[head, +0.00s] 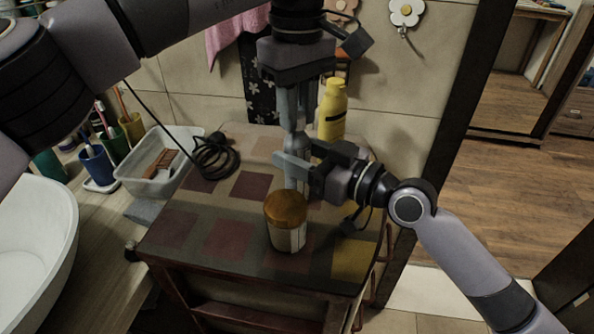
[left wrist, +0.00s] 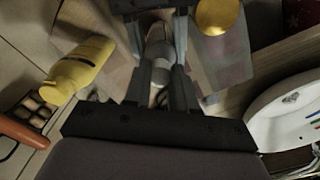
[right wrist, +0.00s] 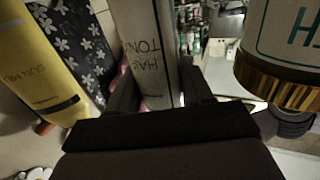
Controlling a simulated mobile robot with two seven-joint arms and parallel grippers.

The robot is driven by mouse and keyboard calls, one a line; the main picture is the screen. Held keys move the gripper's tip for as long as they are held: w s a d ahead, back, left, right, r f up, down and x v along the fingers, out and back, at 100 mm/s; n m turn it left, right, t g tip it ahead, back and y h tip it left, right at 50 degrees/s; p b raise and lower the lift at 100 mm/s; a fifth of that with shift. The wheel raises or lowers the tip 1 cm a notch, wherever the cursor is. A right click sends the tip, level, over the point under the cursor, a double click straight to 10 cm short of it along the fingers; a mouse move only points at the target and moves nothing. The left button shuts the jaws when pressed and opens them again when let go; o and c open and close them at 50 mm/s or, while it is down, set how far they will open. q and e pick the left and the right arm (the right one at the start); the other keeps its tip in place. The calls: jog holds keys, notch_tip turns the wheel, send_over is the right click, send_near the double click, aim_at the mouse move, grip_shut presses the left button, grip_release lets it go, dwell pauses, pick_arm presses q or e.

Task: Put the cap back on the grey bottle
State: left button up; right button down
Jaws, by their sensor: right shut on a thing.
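The grey bottle (head: 297,170) stands on the small checkered table, with its upper part between my grippers; its lettered side fills the middle of the right wrist view (right wrist: 147,50). My right gripper (head: 292,168) is shut on the bottle's body from the right. My left gripper (head: 297,125) points straight down over the bottle's top, its two fingers apart on either side of it. I cannot make out the cap separately from the bottle's top.
A jar with an orange-brown lid (head: 286,222) stands just in front of the bottle. A yellow bottle (head: 332,110) stands behind it. A coiled black cable (head: 214,157) and a plastic bin (head: 155,172) are at left. The table's front left is clear.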

aim_at(309, 159)
pick_arm(q)
jog(key=o, duration=0.5)
jog(key=shift+r, duration=0.15)
jog(key=shift+r, duration=3.65)
pick_arm(e)
jog(key=shift+c, duration=1.9)
grip_release()
pick_arm(q)
jog(key=shift+f, duration=0.1)
pick_arm(e)
jog(key=shift+s+d, duration=0.1)
pick_arm(q)
jog(key=shift+f+b, duration=0.75)
jog(key=shift+b, duration=0.1)
pick_arm(e)
jog(key=v, duration=0.5)
jog(key=shift+d+f, duration=0.1)
jog(key=shift+d, duration=0.05)
pick_arm(q)
jog(key=shift+f, duration=0.15)
pick_arm(e)
jog(key=shift+v, duration=0.85)
